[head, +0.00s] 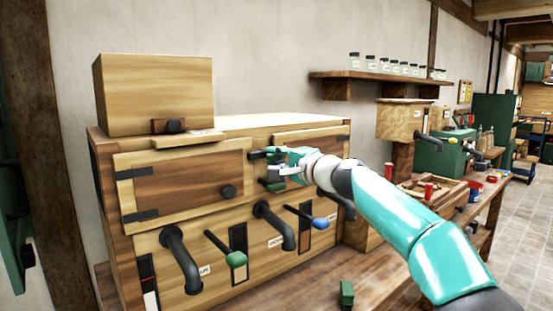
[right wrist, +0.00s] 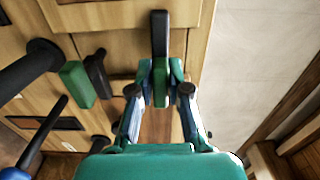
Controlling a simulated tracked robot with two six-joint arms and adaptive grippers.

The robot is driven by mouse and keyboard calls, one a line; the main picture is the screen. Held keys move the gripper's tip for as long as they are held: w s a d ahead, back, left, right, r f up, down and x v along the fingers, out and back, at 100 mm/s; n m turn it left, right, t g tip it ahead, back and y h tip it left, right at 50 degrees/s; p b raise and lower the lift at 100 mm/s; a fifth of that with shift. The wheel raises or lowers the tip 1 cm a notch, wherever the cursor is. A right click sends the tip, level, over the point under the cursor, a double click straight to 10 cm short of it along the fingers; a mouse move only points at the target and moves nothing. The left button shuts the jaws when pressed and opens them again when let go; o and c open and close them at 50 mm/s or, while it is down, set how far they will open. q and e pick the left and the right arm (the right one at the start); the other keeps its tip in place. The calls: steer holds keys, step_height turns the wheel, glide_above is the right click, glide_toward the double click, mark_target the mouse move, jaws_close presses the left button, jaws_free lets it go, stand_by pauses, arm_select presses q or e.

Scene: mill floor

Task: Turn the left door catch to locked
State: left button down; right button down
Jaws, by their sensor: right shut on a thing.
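The wooden cabinet (head: 205,240) has a left door (head: 185,185) with dark hinges and a round knob; the door looks closed. Two green-and-black catches sit one above the other between the doors. My right gripper (head: 283,166) is shut on the green part of the upper catch (head: 259,155). Its black bar points left in the head view, toward the left door. In the right wrist view my gripper (right wrist: 160,90) grips the catch's green block, with the black bar (right wrist: 159,32) reaching upward. The lower catch (right wrist: 76,82) is free beside it. My left gripper is out of view.
Below the doors, curved dark pipes (head: 180,262) and levers with a green knob (head: 236,259) and a blue knob (head: 320,223) stick out. A wooden box (head: 155,95) stands on top. A workbench with red cups (head: 428,191) lies to the right.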

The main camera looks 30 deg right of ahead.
steer(key=shift+w+a+f, duration=0.1)
steer(key=shift+a+f, duration=0.1)
steer(key=shift+f, duration=0.2)
steer(key=c, duration=1.1)
jaws_free()
steer(key=shift+r, duration=0.1)
steer(key=shift+c, duration=0.2)
steer(key=shift+d+r, duration=0.1)
steer(key=shift+r, duration=0.05)
steer(key=s, duration=1.2)
steer(key=shift+d, duration=0.45)
